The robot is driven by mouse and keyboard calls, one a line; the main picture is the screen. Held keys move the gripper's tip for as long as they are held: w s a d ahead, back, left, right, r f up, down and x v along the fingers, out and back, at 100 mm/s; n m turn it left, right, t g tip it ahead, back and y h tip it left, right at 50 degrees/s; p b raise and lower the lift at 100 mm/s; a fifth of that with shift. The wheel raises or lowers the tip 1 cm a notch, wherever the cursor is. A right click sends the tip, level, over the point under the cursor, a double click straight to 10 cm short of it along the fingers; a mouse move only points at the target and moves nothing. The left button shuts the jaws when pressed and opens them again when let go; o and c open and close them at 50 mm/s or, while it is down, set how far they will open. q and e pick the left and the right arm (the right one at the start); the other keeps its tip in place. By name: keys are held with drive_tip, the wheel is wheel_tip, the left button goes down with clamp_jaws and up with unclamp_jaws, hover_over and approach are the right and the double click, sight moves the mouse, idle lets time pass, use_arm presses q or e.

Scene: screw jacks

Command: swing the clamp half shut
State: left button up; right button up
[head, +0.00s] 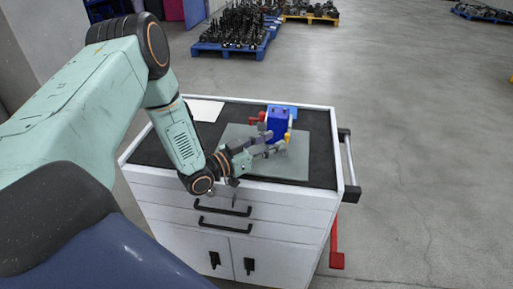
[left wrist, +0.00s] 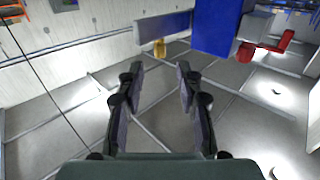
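A blue clamp body (head: 277,122) stands on the grey mat (head: 300,160) on top of the white cabinet. A red part (head: 257,118) is on its left and a yellow part (head: 288,136) at its lower right. In the left wrist view the blue body (left wrist: 216,25) shows with a flat grey bar (left wrist: 162,27), probably the clamp half, sticking out to its left. A yellow knob (left wrist: 160,47) sits under the bar. My left gripper (head: 272,148) is just in front of the clamp. In the left wrist view its fingers (left wrist: 160,75) are apart with nothing between them. My right gripper is out of view.
A white sheet (head: 205,110) lies at the cabinet top's back left. The cabinet (head: 170,190) has drawers and a side handle (head: 348,165). Pallets of dark parts (head: 235,38) stand far behind. The floor to the right is clear.

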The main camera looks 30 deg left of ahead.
use_arm(q)
drive_tip(key=v, duration=0.5)
